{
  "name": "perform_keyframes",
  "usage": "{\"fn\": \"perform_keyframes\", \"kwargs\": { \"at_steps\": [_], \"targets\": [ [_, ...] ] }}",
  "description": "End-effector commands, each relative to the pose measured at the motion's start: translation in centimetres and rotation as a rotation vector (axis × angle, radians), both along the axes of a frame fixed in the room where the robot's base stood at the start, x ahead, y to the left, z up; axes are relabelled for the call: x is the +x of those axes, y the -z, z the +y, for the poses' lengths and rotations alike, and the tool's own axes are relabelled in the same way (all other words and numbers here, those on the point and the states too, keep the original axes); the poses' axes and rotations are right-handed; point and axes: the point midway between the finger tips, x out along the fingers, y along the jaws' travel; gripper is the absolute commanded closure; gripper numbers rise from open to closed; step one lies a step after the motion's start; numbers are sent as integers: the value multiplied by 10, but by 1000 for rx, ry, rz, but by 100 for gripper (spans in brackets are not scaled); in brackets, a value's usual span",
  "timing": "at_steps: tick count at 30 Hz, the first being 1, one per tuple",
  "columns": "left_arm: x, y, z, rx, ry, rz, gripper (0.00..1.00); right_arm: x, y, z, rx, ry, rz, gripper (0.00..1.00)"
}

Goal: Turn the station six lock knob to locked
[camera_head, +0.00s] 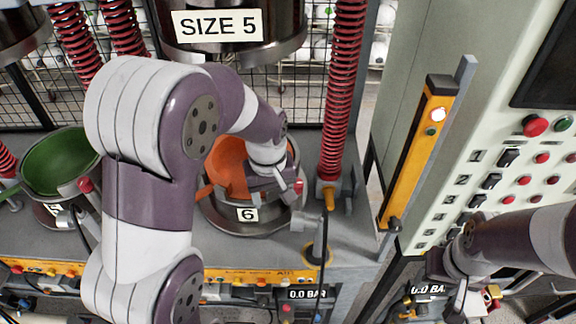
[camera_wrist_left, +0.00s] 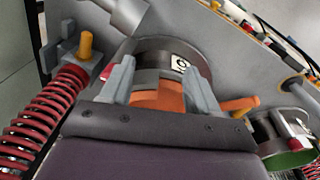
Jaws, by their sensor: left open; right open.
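Station six is a dark round press base with a "6" label (camera_head: 246,214) and an orange mold (camera_head: 228,165) inside it. A small red knob (camera_head: 299,186) shows at the right of its rim, beside my left gripper (camera_head: 277,186). I cannot tell whether this is the lock knob or how it is set. In the left wrist view my left gripper (camera_wrist_left: 158,82) is open, its fingers apart over the orange mold (camera_wrist_left: 160,98); a red piece (camera_wrist_left: 107,71) shows beside the left finger. My right gripper (camera_head: 447,266) is at the lower right, away from station six; its fingers are unclear.
An orange light curtain post (camera_head: 417,150) and a control cabinet (camera_head: 480,110) with switches and buttons stand right. A red spring column (camera_head: 340,100) rises beside station six. A green mold (camera_head: 60,160) sits left. A "SIZE 5" press head (camera_head: 228,30) hangs above.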

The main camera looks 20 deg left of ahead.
Motion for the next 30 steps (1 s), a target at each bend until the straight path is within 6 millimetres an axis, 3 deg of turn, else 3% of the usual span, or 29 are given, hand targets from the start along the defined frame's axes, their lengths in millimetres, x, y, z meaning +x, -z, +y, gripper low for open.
{"fn": "perform_keyframes", "kwargs": {
  "at_steps": [1, 3, 8, 11, 21, 30],
  "targets": [
    [23, -14, -6, -8, -124, 18, 39, 0, -16, 0, 0, 0, 1, 49],
    [51, -23, -14, -15, -320, 44, 39, 0, -26, 0, 0, 0, 1, 49],
    [82, -27, -25, -16, -583, 74, 39, 0, -34, 0, 0, 0, 1, 49],
    [87, -20, -26, -15, -630, 80, 39, 0, -38, 0, 0, 0, 1, 49],
    [87, 39, -26, -16, -633, 76, 39, 0, -59, 0, 0, 0, 1, 49],
    [88, 48, -26, -18, -632, 73, 39, 0, -59, 0, 0, 0, 1, 49]
  ]
}}
